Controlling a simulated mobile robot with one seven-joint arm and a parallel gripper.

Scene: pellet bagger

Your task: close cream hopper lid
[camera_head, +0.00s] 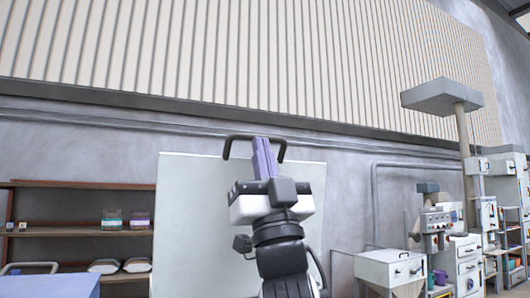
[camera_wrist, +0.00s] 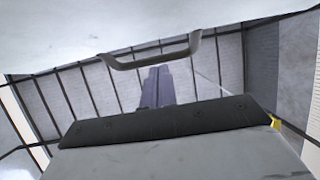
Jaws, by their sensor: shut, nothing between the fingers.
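The hopper lid is a large pale cream-grey panel (camera_head: 185,225) standing raised, nearly upright, behind my arm in the head view. A dark bar handle (camera_head: 230,142) is at its top edge. In the wrist view the lid's pale face (camera_wrist: 150,22) fills the top, with the handle (camera_wrist: 125,63) along its edge. My gripper (camera_head: 264,145) has its purple fingers pressed together and empty, the tips overlapping the handle's middle in the head view. In the wrist view the fingers (camera_wrist: 158,75) point toward the handle; whether they touch it is unclear. The hopper body is hidden.
A brown shelf (camera_head: 75,185) with jars and bags stands at left, with a blue-topped box (camera_head: 50,286) in front. At right are a white handled cabinet (camera_head: 390,268), grey machinery (camera_head: 436,220) and a post with a flat grey top (camera_head: 442,95). A pipe runs along the wall.

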